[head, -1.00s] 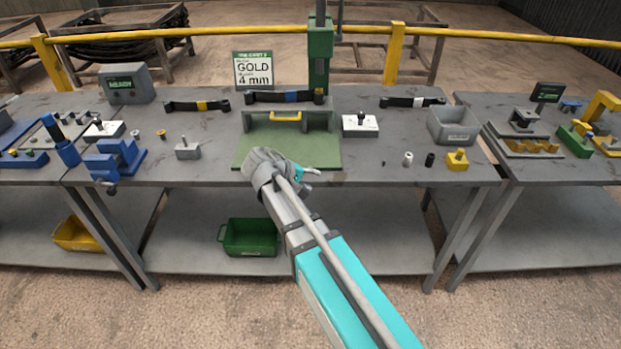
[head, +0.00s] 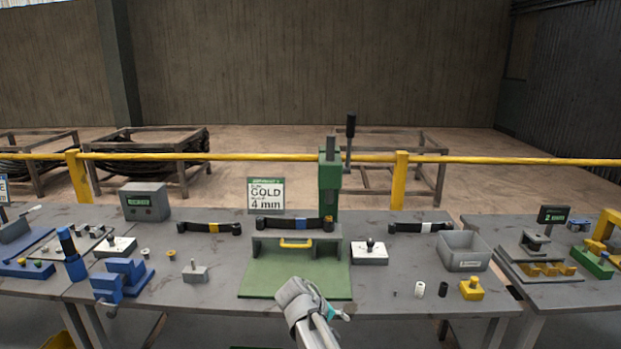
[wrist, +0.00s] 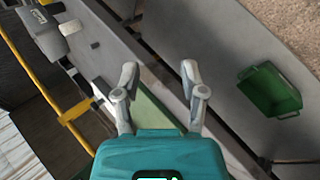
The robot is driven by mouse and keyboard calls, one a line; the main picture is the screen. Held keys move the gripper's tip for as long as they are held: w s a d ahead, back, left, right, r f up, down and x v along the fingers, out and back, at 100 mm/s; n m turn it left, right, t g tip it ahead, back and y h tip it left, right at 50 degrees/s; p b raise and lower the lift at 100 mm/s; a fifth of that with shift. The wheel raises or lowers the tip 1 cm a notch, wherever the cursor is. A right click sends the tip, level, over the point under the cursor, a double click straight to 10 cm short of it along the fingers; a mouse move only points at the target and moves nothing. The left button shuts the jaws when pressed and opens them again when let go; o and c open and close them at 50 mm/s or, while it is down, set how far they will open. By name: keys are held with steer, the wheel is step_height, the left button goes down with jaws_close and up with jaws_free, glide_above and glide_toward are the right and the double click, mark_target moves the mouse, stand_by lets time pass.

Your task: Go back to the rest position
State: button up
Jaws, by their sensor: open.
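My gripper (wrist: 158,82) is open and empty in the wrist view, its two fingers spread apart over the bench edge. In the head view my arm comes up from the bottom centre, and its end is in front of the green plate (head: 262,283) of the press on the middle bench; the fingertips are hard to make out there. Part of the green plate also shows between the fingers in the wrist view (wrist: 152,108).
The middle bench (head: 375,292) carries a green press (head: 330,183), a blue vise (head: 122,280), a grey bin (head: 463,252) and several small parts. Leaf springs lie along the back. A green crate (wrist: 270,92) is on the lower shelf.

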steer(key=s+d+m+g+y+p, duration=0.3)
steer(key=s+d+m+y, duration=0.2)
steer(key=s+d+y, duration=0.2)
steer(key=s+d, duration=0.2)
steer(key=s, duration=0.2)
steer(key=shift+s+d+f+y, duration=0.2)
steer(key=shift+d+f+y, duration=0.1)
